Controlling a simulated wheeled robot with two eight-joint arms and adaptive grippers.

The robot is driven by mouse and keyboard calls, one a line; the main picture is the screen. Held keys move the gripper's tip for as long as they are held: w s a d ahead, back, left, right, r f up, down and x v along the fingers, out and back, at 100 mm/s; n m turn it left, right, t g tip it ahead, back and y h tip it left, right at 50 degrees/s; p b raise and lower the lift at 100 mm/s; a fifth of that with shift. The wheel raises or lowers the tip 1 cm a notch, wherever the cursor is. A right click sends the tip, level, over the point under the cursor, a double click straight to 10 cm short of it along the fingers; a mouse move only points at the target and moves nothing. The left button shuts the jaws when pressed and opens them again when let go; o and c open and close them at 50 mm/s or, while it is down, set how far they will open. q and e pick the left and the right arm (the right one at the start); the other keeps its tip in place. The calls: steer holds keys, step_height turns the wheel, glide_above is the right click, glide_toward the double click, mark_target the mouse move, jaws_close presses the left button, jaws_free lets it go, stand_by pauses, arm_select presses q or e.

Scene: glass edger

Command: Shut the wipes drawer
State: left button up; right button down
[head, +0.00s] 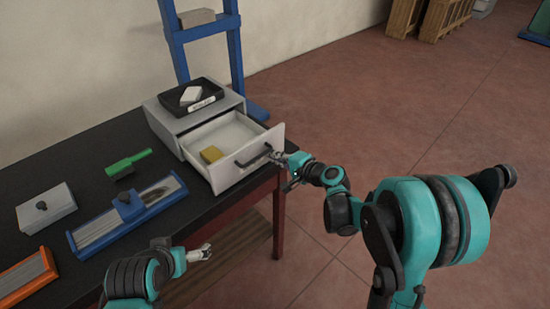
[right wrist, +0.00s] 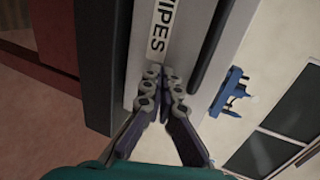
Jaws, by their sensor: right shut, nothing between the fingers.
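The wipes drawer (head: 237,179) stands open from a pale grey cabinet (head: 165,120) on the dark table. A yellow block (head: 211,154) lies inside it. Its front has a black handle (head: 254,156). In the right wrist view the drawer front (right wrist: 184,60) carries a label (right wrist: 160,30) reading "WIPES", with the dark handle (right wrist: 212,55) beside it. My right gripper (head: 279,158) is shut and empty at the drawer front, its fingertips (right wrist: 163,74) close by the label; contact is unclear. My left gripper (head: 207,251) hangs near the table's front edge, away from the drawer; its fingers are too small to judge.
A black tray (head: 174,103) with a white block (head: 191,95) sits on the cabinet. A green brush (head: 128,163), a blue-framed tool (head: 90,236), a grey lidded box (head: 47,210) and an orange-framed tool (head: 47,261) lie on the table. A blue stand (head: 236,60) rises behind.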

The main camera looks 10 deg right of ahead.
mark_target(236, 137)
steer(key=w+a, duration=0.3)
steer(key=w, duration=0.2)
steer(key=w+a, duration=0.4)
steer(key=w, duration=0.1)
steer(key=w+a, duration=0.4)
steer(key=w, duration=0.1)
steer(key=shift+w+a, duration=0.1)
steer(key=shift+w, duration=0.1)
steer(key=shift+w+a, duration=0.25)
steer(key=shift+w, duration=0.1)
